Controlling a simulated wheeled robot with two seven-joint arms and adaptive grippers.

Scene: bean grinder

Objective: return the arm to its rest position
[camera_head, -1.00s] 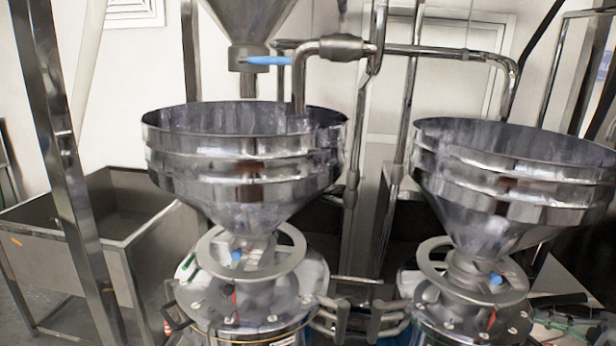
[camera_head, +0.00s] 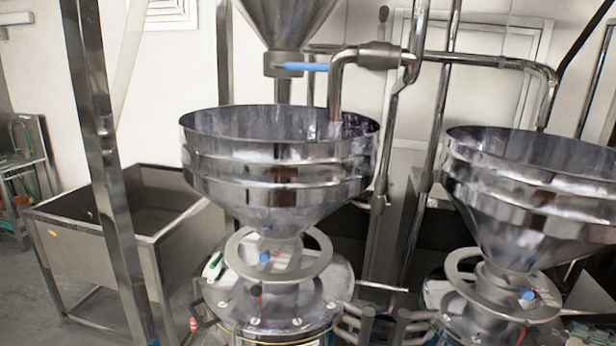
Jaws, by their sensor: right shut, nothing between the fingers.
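No part of either gripper can be made out in the head view. Neither of my arms can be told apart from the machinery. The left grinder's wide steel hopper (camera_head: 280,165) stands in the middle, above a round ring (camera_head: 318,262) and a metal body. A second steel hopper (camera_head: 530,190) stands at the right, cut off by the picture edge, above a similar ring (camera_head: 455,275). The lower parts of both machines run out of the bottom of the picture.
A steel post (camera_head: 105,170) rises at the left in front of an open steel bin (camera_head: 85,240). An upper funnel (camera_head: 285,20) with a blue handle (camera_head: 298,67) hangs over the middle hopper. A bent pipe (camera_head: 485,60) crosses behind. Grey floor (camera_head: 30,315) shows at the lower left.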

